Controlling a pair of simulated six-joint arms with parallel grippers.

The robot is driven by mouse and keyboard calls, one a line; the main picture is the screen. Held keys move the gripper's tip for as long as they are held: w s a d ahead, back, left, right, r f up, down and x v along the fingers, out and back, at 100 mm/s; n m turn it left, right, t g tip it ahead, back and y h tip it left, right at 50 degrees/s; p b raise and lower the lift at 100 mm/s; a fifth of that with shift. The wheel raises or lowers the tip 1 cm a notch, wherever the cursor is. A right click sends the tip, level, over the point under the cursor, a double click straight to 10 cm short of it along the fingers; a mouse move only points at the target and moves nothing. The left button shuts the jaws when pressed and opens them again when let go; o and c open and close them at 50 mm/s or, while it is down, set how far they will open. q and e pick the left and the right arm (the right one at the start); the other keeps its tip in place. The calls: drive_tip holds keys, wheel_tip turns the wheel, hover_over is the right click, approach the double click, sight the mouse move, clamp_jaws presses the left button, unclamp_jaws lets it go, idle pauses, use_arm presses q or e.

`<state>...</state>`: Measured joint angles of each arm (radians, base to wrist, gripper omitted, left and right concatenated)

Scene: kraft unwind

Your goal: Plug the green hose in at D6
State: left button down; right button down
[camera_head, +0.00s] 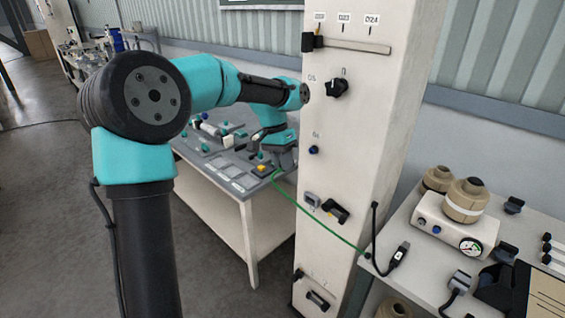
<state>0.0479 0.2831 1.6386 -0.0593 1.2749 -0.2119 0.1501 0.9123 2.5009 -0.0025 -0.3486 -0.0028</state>
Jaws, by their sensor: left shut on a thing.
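The green hose (320,221) runs as a thin line from my left gripper across the front of the white column (350,175) to a small fitting at the right table's edge. My left gripper (279,164) is left of the column, above the grey-topped table, and shut on the hose's end; the plug itself is mostly hidden. A blue round port (313,150) sits on the column face under a small label that seems to read D6, though it is blurred. The gripper is apart from it, to its left. My right gripper is out of view.
The column also carries a black knob (337,88), a slotted bar (354,45) and black handles (336,210). A black cable with a plug (399,254) hangs at the right. The right table (386,252) holds a gauge box (455,226). The left table (235,181) holds several small parts.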

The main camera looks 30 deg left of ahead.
use_arm(q)
drive_tip(key=w+d, duration=0.1)
drive_tip(key=w, duration=0.5)
idle(0.8)
drive_tip(key=shift+w+d, duration=0.15)
drive_tip(key=shift+w, duration=0.4)
drive_tip(key=shift+w+d, duration=0.15)
drive_tip(key=shift+w, duration=0.4)
idle(2.8)
drive_tip(key=c, duration=0.9)
unclamp_jaws()
drive_tip(key=shift+c, duration=0.2)
drive_tip(key=shift+r, duration=0.1)
